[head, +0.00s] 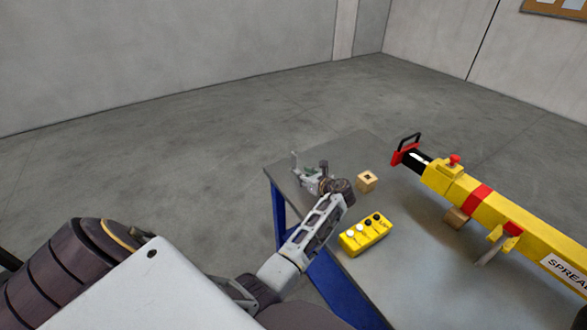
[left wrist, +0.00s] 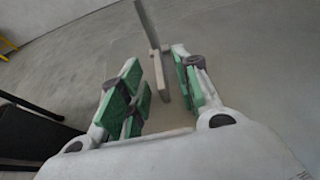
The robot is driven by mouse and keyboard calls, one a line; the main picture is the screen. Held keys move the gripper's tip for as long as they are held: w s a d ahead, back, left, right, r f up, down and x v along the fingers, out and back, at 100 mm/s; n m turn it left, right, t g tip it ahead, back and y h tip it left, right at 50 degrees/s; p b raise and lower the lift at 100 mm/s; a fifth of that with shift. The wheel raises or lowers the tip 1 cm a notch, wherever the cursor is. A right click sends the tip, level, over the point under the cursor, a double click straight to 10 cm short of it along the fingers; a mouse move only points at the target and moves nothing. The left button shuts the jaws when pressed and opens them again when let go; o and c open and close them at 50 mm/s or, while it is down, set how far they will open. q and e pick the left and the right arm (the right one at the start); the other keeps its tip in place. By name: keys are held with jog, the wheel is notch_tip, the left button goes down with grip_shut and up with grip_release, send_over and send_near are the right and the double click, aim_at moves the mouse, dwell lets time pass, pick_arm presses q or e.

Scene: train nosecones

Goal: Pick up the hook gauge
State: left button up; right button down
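The hook gauge is a thin grey piece with a long bar and a short cross part. In the left wrist view the hook gauge (left wrist: 148,25) reaches in between my left fingers, closer to the right one. My left gripper (left wrist: 156,88) has green pads and stands open, with a clear gap at the left pad. I cannot tell whether the right pad touches the gauge. In the head view my left gripper (head: 312,172) is over the table's far left corner, and a grey upright part of what looks like the gauge (head: 295,161) shows beside it. My right gripper is out of view.
The grey table (head: 375,285) has blue legs. On it are a small wooden block with a hole (head: 367,181), a yellow box with several knobs (head: 364,236) and a long yellow spreader (head: 500,210) with red parts along the right. The floor beyond the table is clear.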

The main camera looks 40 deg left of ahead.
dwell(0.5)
pick_arm(q)
grip_shut()
